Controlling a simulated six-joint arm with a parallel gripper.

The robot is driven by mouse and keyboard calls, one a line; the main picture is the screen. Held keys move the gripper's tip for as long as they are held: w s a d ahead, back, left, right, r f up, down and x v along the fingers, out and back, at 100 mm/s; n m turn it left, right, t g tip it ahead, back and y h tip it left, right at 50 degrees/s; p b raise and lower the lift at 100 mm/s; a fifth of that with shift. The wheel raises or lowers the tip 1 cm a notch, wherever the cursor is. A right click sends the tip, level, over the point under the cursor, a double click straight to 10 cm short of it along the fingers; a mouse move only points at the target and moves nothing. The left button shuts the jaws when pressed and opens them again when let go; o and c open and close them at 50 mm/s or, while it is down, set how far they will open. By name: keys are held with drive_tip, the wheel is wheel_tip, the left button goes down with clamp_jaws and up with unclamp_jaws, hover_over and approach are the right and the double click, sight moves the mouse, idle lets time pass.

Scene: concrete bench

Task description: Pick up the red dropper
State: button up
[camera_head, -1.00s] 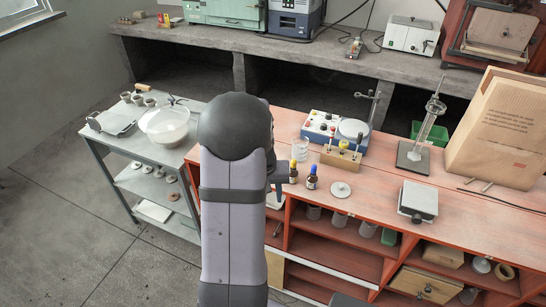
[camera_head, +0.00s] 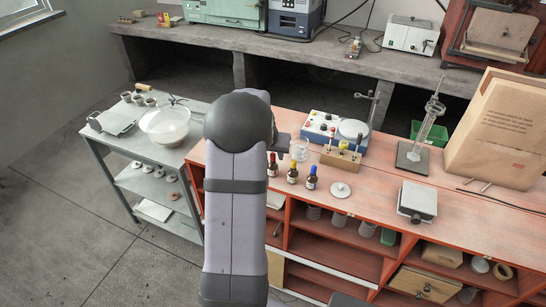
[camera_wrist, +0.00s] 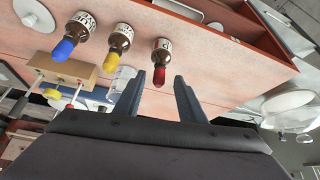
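The red dropper (camera_wrist: 160,76) is a red rubber bulb on a brown glass bottle with a white label. In the wrist view it appears between the fingertips of my gripper (camera_wrist: 159,82), which are spread open with nothing held. I cannot tell how far beyond the fingertips it lies. In the head view the red-topped bottle (camera_head: 272,166) stands upright on the red bench, just right of my arm. My gripper is mostly hidden behind my arm there.
A yellow-topped bottle (camera_head: 292,172) and a blue-topped bottle (camera_head: 312,177) stand close to its right in the head view. A glass beaker (camera_head: 299,150) and a wooden dropper rack (camera_head: 341,158) stand behind. A round lid (camera_head: 340,190) lies to the right.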

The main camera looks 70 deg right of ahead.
drive_tip(key=shift+p+x, duration=1.35)
drive_tip(key=shift+x, duration=1.25)
drive_tip(key=shift+s+d+r, duration=0.1)
drive_tip(key=c, duration=0.7)
